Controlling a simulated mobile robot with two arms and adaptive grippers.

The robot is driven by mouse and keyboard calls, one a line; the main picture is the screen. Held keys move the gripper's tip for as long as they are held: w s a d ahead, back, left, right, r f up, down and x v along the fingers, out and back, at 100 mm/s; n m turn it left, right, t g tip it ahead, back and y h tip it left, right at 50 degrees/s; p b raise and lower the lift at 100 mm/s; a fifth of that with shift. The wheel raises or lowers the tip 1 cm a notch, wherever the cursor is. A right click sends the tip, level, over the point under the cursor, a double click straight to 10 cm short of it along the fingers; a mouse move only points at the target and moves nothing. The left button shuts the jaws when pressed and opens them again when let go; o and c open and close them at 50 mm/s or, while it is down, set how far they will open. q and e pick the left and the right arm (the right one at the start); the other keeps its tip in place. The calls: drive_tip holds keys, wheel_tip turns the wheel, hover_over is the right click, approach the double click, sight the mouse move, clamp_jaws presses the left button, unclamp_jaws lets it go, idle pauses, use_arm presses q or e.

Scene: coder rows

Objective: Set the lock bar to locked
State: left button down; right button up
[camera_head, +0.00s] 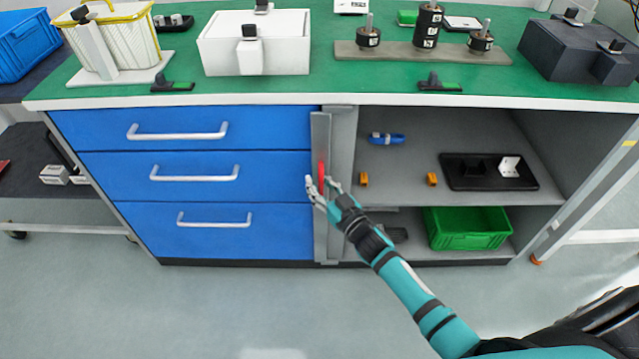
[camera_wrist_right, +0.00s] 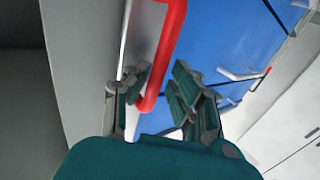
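The lock bar (camera_head: 320,135) is an upright grey strip on the cabinet front, between the blue drawers and the open compartment. Its red handle (camera_head: 322,168) stands upright at mid height. In the right wrist view the red handle (camera_wrist_right: 167,50) runs down to a lower end between my fingers. My right gripper (camera_head: 322,187) is at the handle's lower part, with its fingers spread on either side. In the wrist view the right gripper (camera_wrist_right: 157,92) is open, with a gap visible beside the handle; contact is unclear. My left gripper is in neither view.
Blue drawers (camera_head: 200,173) with white pull handles lie left of the bar. The open compartment on the right holds a black tray (camera_head: 461,180) and a green crate (camera_head: 468,241). The green worktop (camera_head: 330,85) carries several boxes and weights. The floor in front is clear.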

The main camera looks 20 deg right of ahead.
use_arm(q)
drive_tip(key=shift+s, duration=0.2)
use_arm(e)
drive_tip(key=v, duration=1.2)
